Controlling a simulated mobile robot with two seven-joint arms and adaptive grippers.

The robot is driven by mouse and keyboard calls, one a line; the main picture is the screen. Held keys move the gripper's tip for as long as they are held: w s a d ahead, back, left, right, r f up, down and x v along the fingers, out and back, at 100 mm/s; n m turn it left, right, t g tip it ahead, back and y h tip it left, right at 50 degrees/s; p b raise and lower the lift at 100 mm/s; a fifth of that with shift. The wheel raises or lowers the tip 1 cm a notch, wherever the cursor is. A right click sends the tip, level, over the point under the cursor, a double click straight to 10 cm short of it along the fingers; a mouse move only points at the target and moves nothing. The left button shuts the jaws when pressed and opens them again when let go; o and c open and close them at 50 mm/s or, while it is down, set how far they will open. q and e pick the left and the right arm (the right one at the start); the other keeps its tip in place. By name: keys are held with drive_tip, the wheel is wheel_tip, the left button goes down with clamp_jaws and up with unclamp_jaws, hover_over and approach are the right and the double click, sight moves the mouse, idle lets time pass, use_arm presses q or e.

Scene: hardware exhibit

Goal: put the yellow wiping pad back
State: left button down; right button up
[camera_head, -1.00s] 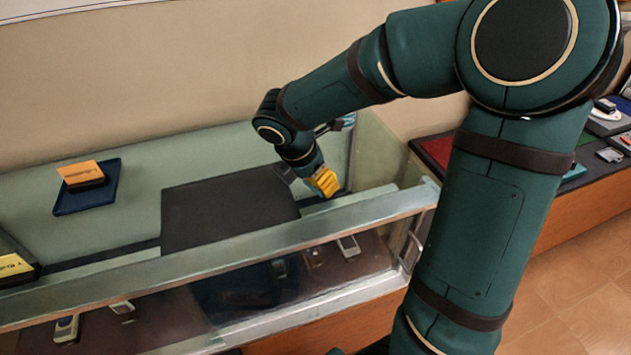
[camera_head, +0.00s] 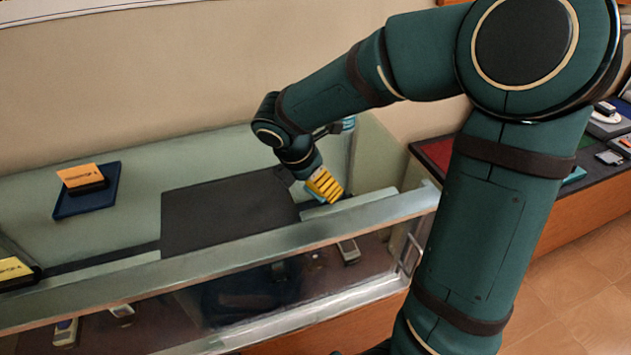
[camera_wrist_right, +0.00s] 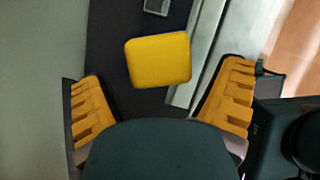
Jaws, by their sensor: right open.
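The yellow wiping pad (camera_wrist_right: 158,60) lies on a dark surface in the right wrist view, a rounded square, slightly tilted in the picture. My right gripper (camera_wrist_right: 165,73) is open, with one orange ribbed finger on each side of the picture. The pad shows between and beyond the fingertips, apart from both. In the head view my right gripper (camera_head: 324,186) is low over the right end of the glass case. I cannot make out the pad apart from the yellow fingers there. My left gripper is not in view.
The glass case (camera_head: 250,240) has a pale front rail and a dark panel (camera_head: 225,212) on top. A blue tray (camera_head: 88,195) with an orange card stands at left. A small grey device (camera_wrist_right: 157,6) lies near the pad. A side table with exhibits (camera_head: 600,155) stands at right.

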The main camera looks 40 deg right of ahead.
drive_tip(key=p+v, duration=0.2)
drive_tip(key=v, duration=0.9)
drive_tip(key=shift+r, duration=0.2)
